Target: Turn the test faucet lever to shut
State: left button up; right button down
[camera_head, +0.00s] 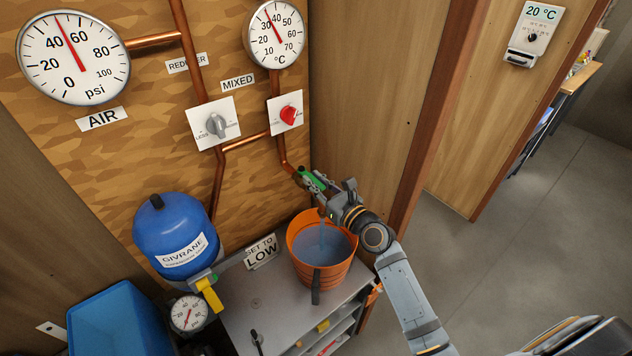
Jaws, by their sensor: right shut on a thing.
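The test faucet sits at the end of the copper pipe, above the orange bucket (302,240). Its green lever (309,178) shows beside my right gripper (318,184), which is shut on it. The gripper and wrist hide most of the faucet body, so the lever's exact angle is hard to tell. A thin stream of water (321,226) falls from the faucet into the bucket, which holds bluish water. My left gripper is not in view.
A grey knob (216,125) and a red knob (289,116) are on the wooden panel, below two gauges. A blue bin (115,318) is at lower left. Open floor lies right.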

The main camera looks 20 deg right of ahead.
jog(key=n+g+y+b, duration=0.1)
jog(key=y+b, duration=0.1)
jog(key=b, duration=0.1)
jog(key=d+n+g+y+b, duration=0.1)
jog(key=n+y+b, duration=0.1)
jog(key=b, duration=0.1)
jog(key=w+d+n+g+y+b, duration=0.1)
jog(key=y+b, duration=0.1)
jog(key=shift+w+d+n+g+b, duration=0.1)
jog(key=shift+n+g+b, duration=0.2)
jog(key=shift+g+b, duration=0.1)
jog(key=c, duration=1.2)
grip_release()
jog(key=shift+v, duration=3.7)
